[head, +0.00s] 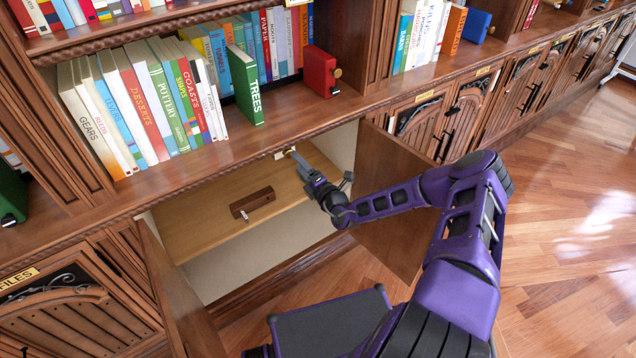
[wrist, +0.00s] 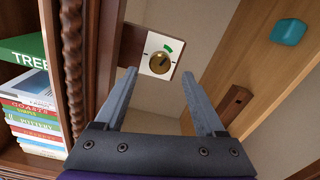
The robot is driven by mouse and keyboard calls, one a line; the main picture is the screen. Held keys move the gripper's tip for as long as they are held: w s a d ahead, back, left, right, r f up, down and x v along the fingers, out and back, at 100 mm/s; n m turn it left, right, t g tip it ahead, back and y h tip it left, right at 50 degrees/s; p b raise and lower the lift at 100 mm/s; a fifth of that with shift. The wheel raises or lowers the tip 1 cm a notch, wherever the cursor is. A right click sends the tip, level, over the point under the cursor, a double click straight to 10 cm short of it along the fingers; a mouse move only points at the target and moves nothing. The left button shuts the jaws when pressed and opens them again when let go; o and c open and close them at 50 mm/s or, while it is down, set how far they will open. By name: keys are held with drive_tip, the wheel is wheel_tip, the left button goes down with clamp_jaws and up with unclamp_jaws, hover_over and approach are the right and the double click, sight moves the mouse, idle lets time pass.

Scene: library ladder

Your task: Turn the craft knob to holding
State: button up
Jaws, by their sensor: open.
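The craft knob (wrist: 159,63) is a round brass dial on a white plate with a green mark at its upper right and small black marks. A dark line crosses the dial on a slant; I cannot tell which end is the pointer. The plate sits on a wooden block inside the open cupboard. In the head view the white plate (head: 280,155) is small and partly hidden. My gripper (wrist: 159,75) is open and empty, with a fingertip on either side below the dial. It also shows in the head view (head: 304,166), reaching into the cupboard; contact with the knob is not visible.
The cupboard's left door (head: 180,295) and right door (head: 390,215) stand open. A dark wooden bar (head: 252,203) is on the wooden panel inside. A teal block (wrist: 288,32) is at the wrist view's upper right. Books (head: 150,100) and a red box (head: 320,70) stand above.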

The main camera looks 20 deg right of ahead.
drive_tip(key=v, duration=1.1)
drive_tip(key=shift+p, duration=0.35)
drive_tip(key=shift+s, duration=0.1)
